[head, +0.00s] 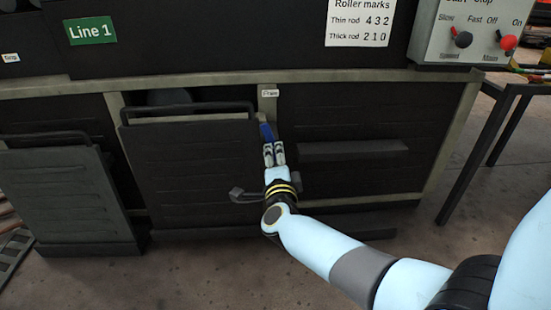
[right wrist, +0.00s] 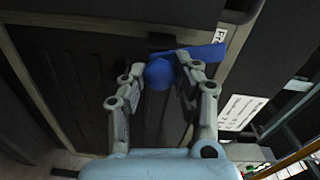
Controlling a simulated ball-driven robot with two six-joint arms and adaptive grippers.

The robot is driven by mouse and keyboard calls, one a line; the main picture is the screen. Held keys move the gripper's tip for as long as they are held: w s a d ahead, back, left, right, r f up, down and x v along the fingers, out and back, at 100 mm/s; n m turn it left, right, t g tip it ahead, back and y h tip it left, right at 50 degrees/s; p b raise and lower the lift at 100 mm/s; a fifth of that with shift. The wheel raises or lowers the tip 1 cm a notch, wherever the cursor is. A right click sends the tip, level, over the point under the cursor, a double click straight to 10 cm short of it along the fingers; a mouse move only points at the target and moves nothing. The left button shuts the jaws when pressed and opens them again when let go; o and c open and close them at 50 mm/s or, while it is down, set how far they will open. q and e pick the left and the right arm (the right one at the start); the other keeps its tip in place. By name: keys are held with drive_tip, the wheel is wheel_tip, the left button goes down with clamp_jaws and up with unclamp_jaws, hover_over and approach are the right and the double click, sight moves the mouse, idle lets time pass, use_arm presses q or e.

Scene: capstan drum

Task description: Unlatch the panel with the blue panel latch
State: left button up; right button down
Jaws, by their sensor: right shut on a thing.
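The blue panel latch (head: 266,131) sits on the frame post by the upper right corner of the middle dark panel (head: 190,175). In the right wrist view the latch shows a round blue hub (right wrist: 158,74) and a flat blue lever (right wrist: 205,53) pointing right. My right gripper (head: 273,152) is shut on the latch, with its fingertips on either side of the hub. The middle panel's top edge stands off the frame, with a dark gap behind it. My left gripper is not in view.
Another dark panel (head: 65,195) leans out at the left. A fixed dark panel with a ledge (head: 350,148) is right of the latch. A control box (head: 475,30) with a red and a black lever is at the upper right. A dark table leg (head: 480,140) stands at the right.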

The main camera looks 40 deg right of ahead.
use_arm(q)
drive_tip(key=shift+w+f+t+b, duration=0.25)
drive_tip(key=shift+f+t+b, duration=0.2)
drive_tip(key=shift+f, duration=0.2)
use_arm(e)
drive_tip(key=m, duration=0.3)
drive_tip(key=shift+f, duration=0.1)
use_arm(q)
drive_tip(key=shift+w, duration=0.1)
use_arm(e)
drive_tip(key=shift+m, duration=0.4)
drive_tip(key=c, duration=0.9)
unclamp_jaws()
drive_tip(key=shift+c, duration=0.2)
drive_tip(key=v, duration=1.2)
